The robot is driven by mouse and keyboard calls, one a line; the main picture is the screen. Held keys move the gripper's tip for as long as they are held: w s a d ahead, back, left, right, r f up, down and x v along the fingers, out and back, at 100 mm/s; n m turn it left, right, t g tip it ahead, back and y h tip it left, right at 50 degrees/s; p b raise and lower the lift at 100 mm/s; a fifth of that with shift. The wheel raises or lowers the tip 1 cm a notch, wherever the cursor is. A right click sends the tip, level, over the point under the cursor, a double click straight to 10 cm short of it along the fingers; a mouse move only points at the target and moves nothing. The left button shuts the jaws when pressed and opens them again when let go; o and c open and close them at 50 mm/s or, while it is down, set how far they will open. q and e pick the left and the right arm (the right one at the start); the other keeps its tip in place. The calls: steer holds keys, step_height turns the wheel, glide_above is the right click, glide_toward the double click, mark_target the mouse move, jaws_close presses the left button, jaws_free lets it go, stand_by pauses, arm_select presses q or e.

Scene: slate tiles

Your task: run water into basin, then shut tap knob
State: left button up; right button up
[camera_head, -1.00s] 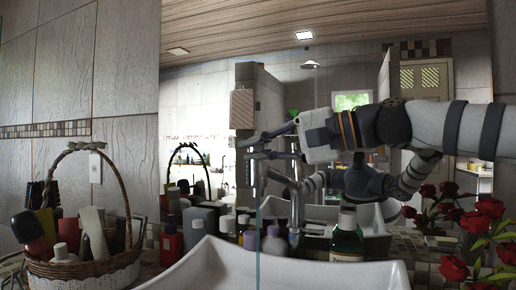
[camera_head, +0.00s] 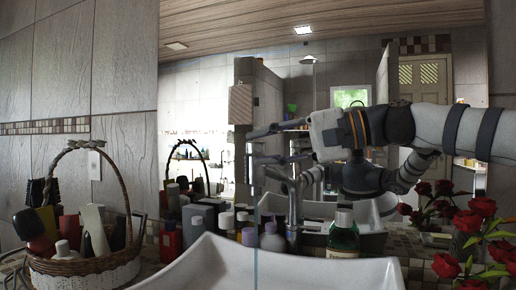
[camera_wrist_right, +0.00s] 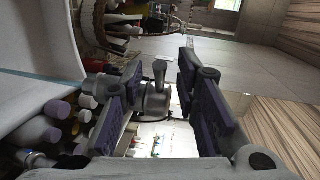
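The white basin (camera_head: 215,266) fills the bottom middle of the head view. A thin, straight water stream (camera_head: 257,262) runs down into it. The chrome tap (camera_head: 294,212) stands behind the basin, its spout reaching left. In the right wrist view the tap (camera_wrist_right: 157,102) and its upright knob (camera_wrist_right: 160,70) show in the gap between my fingers. My right gripper (camera_head: 262,146) is open beside the top of the tap, fingers pointing left. Its two dark finger pads (camera_wrist_right: 155,100) are apart with nothing gripped; contact with the knob cannot be told. My left gripper is not in view.
A wicker basket (camera_head: 85,268) of toiletries stands at the left. Several bottles (camera_head: 195,222) stand behind the basin. A green bottle (camera_head: 343,236) stands right of the tap, and red roses (camera_head: 468,222) at the far right. A mirror (camera_head: 215,100) behind reflects my arm.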

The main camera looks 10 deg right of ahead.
steer(key=v, duration=1)
steer(key=shift+d, duration=0.2)
steer(key=shift+s+a+r, duration=0.1)
steer(key=shift+s, duration=0.05)
stand_by(0.3)
